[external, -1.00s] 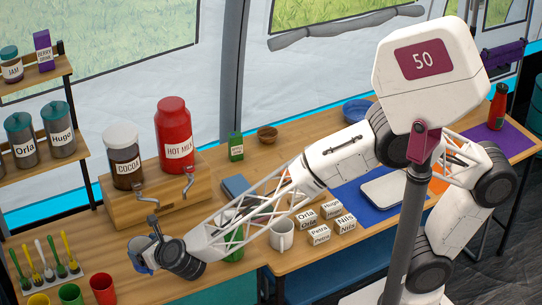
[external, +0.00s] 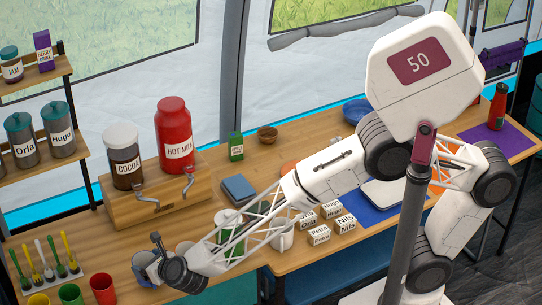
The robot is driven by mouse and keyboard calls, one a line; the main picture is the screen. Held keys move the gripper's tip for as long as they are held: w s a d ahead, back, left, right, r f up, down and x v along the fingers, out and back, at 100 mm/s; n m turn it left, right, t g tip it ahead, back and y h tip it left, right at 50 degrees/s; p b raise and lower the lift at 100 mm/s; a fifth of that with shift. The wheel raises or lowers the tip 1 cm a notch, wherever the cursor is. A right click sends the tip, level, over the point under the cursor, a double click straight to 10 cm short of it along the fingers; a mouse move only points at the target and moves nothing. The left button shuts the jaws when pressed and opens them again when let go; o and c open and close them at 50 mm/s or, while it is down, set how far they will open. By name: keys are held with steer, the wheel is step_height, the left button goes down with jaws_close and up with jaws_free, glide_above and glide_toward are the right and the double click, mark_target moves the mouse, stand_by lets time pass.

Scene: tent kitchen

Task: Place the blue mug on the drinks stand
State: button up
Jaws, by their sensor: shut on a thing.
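The blue mug (external: 142,267) is at the left part of the table, beside the front edge, in the external view. My gripper (external: 153,262) is shut on it from the right; the fingertips are mostly hidden by the wrist. I cannot tell whether the mug touches the table. The wooden drinks stand (external: 120,214) is behind the mug, with a cocoa jar (external: 124,163) and a red hot milk jar (external: 174,142) on top and two taps on its front. The mug is in front of the stand, apart from it.
A white mug (external: 226,217) is partly behind my forearm. Red (external: 103,289) and green (external: 70,294) cups and a spoon rack are at the front left. Name blocks (external: 320,233) lie right of my arm.

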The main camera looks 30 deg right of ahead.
steer(key=shift+f, duration=1.35)
steer(key=shift+f, duration=0.1)
steer(key=o, duration=0.8)
steer(key=v, duration=1.2)
